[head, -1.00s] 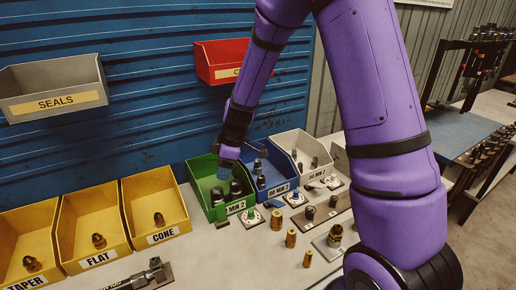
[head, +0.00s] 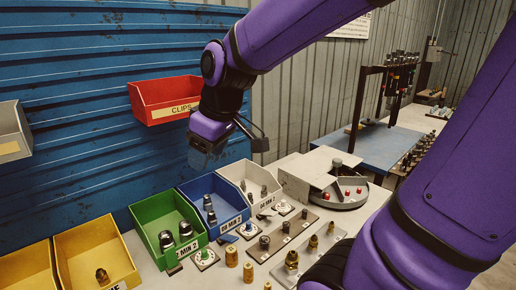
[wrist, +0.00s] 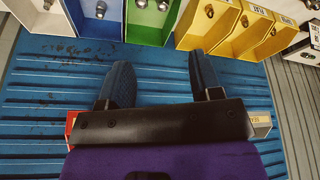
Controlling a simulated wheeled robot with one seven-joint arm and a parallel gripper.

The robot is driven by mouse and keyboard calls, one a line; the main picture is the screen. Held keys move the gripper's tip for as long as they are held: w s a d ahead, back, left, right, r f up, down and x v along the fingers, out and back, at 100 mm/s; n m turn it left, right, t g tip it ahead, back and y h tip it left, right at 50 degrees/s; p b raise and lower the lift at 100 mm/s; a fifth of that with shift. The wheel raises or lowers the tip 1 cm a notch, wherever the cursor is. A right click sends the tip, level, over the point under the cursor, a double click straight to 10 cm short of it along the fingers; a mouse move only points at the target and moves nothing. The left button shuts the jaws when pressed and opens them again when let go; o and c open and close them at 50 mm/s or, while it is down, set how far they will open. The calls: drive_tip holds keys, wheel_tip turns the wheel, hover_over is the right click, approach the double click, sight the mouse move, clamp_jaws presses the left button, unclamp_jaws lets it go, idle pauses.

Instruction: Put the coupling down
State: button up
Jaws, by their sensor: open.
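My gripper (head: 203,158) is raised above the row of bins, in front of the blue wall. In the wrist view its two blue fingers (wrist: 165,82) are spread with nothing between them. The green bin (head: 153,217) holds metal couplings: one (head: 166,241) stands near its left side and another (head: 185,231) near its right side. The green bin (wrist: 150,28) also shows at the top of the wrist view, beyond the fingertips, with its couplings near the frame edge. My gripper touches neither the bin nor the couplings. I cannot tell which coupling is the task's.
The blue bin (head: 204,187) and white bin (head: 232,173) stand right of the green one, each holding fittings. A red CLIPS bin (head: 165,102) hangs on the wall close to my gripper. Yellow bins (head: 92,236) stand left. Small fittings and plates crowd the bench front.

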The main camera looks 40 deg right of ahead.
drive_tip(key=s+d+r+m, duration=0.1)
drive_tip(key=s+m, duration=0.1)
drive_tip(key=s, duration=0.4)
drive_tip(key=s+d+r+m+t+h, duration=0.1)
drive_tip(key=s+d+r+m, duration=0.1)
drive_tip(key=s, duration=0.3)
drive_tip(key=shift+s+r+m, duration=0.3)
drive_tip(key=shift+s+m, duration=0.05)
drive_tip(key=shift+m, duration=0.15)
